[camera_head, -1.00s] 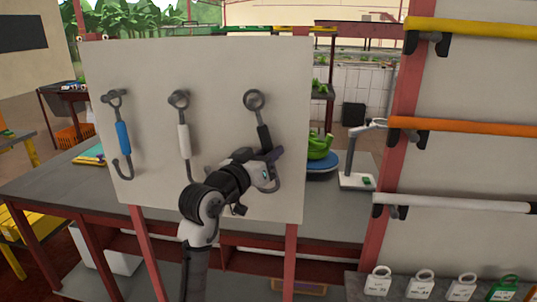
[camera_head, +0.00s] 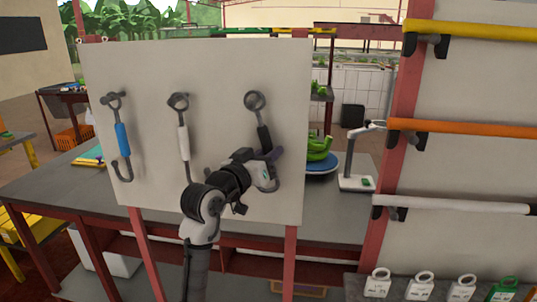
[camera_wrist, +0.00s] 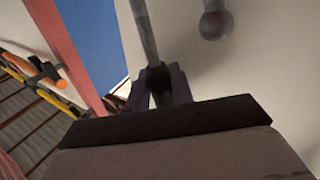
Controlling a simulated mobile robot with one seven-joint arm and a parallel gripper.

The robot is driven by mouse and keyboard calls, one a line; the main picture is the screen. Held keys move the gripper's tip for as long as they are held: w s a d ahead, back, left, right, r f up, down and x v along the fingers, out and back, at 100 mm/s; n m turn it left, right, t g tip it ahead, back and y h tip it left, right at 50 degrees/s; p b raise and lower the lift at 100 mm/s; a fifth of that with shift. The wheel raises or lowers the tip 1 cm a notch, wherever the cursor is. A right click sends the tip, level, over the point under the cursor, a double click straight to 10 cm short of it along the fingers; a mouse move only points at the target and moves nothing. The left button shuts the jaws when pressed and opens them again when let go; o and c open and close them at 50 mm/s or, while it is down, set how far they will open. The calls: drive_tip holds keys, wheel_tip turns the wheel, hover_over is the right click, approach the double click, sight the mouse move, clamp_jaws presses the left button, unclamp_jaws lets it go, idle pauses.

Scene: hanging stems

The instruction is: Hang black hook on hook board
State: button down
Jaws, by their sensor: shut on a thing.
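The hook board (camera_head: 220,135) is a pale upright panel. The black hook (camera_head: 264,138) is at its right side, ring up, slightly tilted.
A blue hook (camera_head: 123,138) and a white hook (camera_head: 184,138) hang on the board to the left. Behind the board's right edge are green bananas (camera_head: 319,148) on a blue scale pan. Horizontal yellow, orange and white bars (camera_head: 455,205) stand at the right.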

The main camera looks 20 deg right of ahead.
drive_tip(key=shift+d+f, duration=0.2)
drive_tip(key=shift+f, duration=0.15)
idle(0.6)
drive_tip(key=c, duration=1.1)
unclamp_jaws()
drive_tip(key=shift+c, duration=0.2)
